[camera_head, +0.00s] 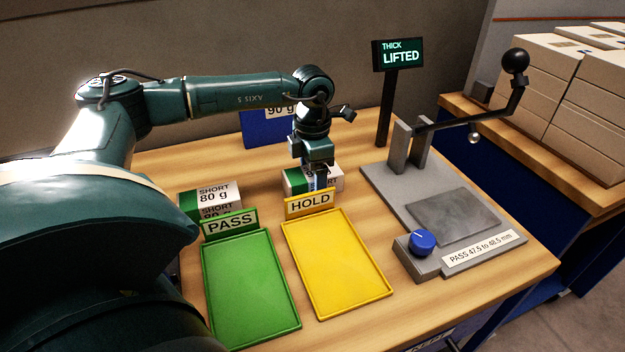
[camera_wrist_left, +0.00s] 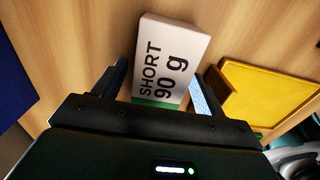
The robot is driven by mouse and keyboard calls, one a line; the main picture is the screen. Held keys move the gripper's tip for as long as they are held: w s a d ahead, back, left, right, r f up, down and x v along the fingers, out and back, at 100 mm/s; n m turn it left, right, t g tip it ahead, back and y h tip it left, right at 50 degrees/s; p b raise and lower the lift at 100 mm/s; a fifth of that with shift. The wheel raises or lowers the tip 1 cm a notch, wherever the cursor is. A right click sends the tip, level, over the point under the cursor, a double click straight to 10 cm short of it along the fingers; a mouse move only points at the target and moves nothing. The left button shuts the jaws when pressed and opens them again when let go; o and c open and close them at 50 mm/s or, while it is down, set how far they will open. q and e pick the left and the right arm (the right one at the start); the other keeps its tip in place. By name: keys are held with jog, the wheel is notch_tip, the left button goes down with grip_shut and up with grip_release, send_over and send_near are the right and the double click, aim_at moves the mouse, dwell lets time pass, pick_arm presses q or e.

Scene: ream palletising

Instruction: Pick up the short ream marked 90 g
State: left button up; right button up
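The short ream marked 90 g (camera_wrist_left: 168,58) is white with a green end and lies on the table between my left gripper's fingers in the wrist view. In the head view this green and white ream (camera_head: 295,181) sits behind the yellow HOLD tray (camera_head: 340,268), partly hidden by the gripper and the HOLD sign. My left gripper (camera_head: 319,180) is low over it, pointing down. Its fingers (camera_wrist_left: 162,92) are apart, with a visible gap on the left side of the ream. My right gripper is not in view.
A ream marked SHORT 80 g (camera_head: 222,190) lies behind the green PASS tray (camera_head: 252,290). A blue holder (camera_head: 258,134) labelled 90 g stands at the back. A grey thickness gauge (camera_head: 385,190) with raised lever stands right; its display (camera_head: 398,55) reads THICK LIFTED.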

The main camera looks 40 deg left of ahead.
pick_arm(q)
jog(key=c, duration=1)
jog(key=shift+c, duration=0.2)
jog(key=shift+r, duration=0.15)
